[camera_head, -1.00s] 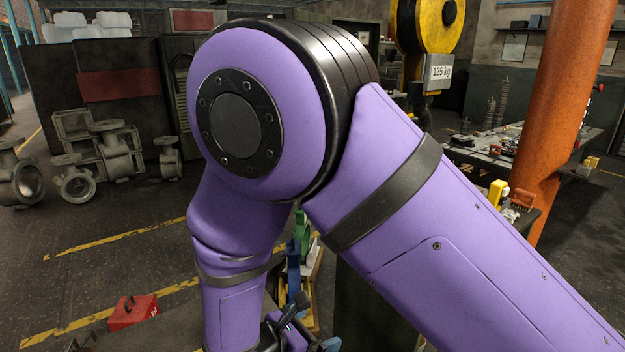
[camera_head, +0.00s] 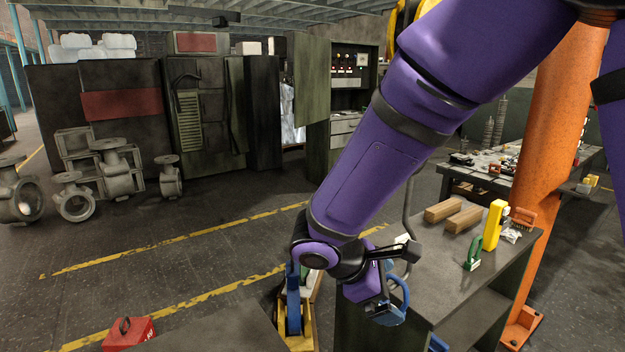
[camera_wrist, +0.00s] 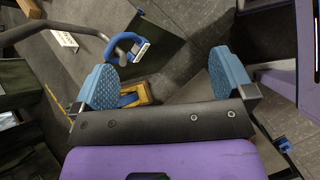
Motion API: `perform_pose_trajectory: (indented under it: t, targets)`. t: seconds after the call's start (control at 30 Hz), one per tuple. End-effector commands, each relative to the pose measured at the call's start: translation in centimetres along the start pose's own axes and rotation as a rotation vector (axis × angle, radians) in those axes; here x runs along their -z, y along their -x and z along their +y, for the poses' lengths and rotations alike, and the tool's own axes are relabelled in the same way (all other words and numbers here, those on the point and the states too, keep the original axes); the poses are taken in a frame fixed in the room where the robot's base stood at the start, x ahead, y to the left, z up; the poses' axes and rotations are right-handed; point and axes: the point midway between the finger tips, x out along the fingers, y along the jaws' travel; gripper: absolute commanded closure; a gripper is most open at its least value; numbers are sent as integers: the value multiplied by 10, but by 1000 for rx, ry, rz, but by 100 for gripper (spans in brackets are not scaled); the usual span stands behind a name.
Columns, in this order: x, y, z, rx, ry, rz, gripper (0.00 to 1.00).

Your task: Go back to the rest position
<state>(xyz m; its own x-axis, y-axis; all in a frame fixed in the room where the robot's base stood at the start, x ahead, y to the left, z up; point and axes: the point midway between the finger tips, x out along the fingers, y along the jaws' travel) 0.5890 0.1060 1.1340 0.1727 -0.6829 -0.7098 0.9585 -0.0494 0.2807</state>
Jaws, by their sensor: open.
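My arm crosses the upper right of the head view, and its lower link slopes down to my gripper (camera_head: 385,308) beside the workbench's left side. In the wrist view, the two blue-padded fingers of my gripper (camera_wrist: 167,80) stand wide apart. Nothing is held between them. Beyond the fingers, a blue handle-shaped object (camera_wrist: 120,48) with a pale label and a yellow base (camera_wrist: 140,94) show lower down, apart from the pads. My arm hides part of the background and of the bench's back edge.
The workbench (camera_head: 425,285) carries wooden blocks (camera_head: 462,219), a yellow object (camera_head: 494,224) and a green-handled object (camera_head: 473,252). An orange column (camera_head: 550,180) stands right of it. A red block (camera_head: 129,334) lies lower left. Grey valve castings (camera_head: 116,165) stand at left. Floor between is open.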

Motion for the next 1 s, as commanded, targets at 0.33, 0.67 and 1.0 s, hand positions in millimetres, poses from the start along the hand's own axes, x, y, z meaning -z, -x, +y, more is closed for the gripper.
perform_pose_trajectory:
  t: [0.33, 0.67, 1.0]
  targets:
    - [-111, 4, -1, 209, -437, 203, 0]
    - [-194, 12, -27, 350, -846, 397, 0]
    - [-256, 26, -66, 431, -1262, 605, 0]
